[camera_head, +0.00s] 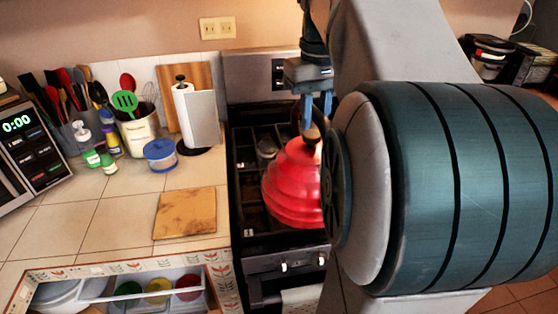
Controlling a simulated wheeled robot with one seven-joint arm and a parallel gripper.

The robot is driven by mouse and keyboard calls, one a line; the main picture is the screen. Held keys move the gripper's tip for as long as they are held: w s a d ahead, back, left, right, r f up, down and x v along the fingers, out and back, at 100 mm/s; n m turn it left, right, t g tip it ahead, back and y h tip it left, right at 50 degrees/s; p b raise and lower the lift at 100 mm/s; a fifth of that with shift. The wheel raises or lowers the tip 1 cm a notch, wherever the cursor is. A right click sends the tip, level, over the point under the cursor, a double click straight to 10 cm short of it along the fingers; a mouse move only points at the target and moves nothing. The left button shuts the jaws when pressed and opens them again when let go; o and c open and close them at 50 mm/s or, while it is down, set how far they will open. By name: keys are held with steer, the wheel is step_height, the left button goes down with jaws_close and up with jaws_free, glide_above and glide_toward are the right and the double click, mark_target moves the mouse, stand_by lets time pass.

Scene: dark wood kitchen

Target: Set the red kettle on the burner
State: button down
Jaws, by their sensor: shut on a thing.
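The red kettle (291,188) hangs over the stove, tilted, with its dark knob and handle toward the top. My gripper (317,112) points down and is shut on the kettle's handle. My large arm link hides the kettle's right edge and the right part of the stove. The stove (246,212) has dark grates, and a burner (267,147) shows at its back left. I cannot tell whether the kettle's base touches the grates.
Left of the stove, the tiled counter (100,212) holds a wooden board (185,213), a paper towel roll (197,118), a blue-lidded container (161,154) and a utensil crock (138,130). An open drawer (140,290) is below. The stove's back panel (247,75) stands behind.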

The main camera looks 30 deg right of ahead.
steer(key=w+f+p, duration=0.2)
steer(key=w+f, duration=0.8)
steer(key=w, duration=0.1)
steer(key=shift+a+f, duration=0.25)
steer(key=shift+a, duration=0.05)
steer(key=shift+w+f, duration=0.1)
steer(key=c, duration=1.6)
jaws_free()
steer(key=shift+f, duration=0.15)
steer(key=o, duration=0.3)
steer(key=shift+o, duration=0.2)
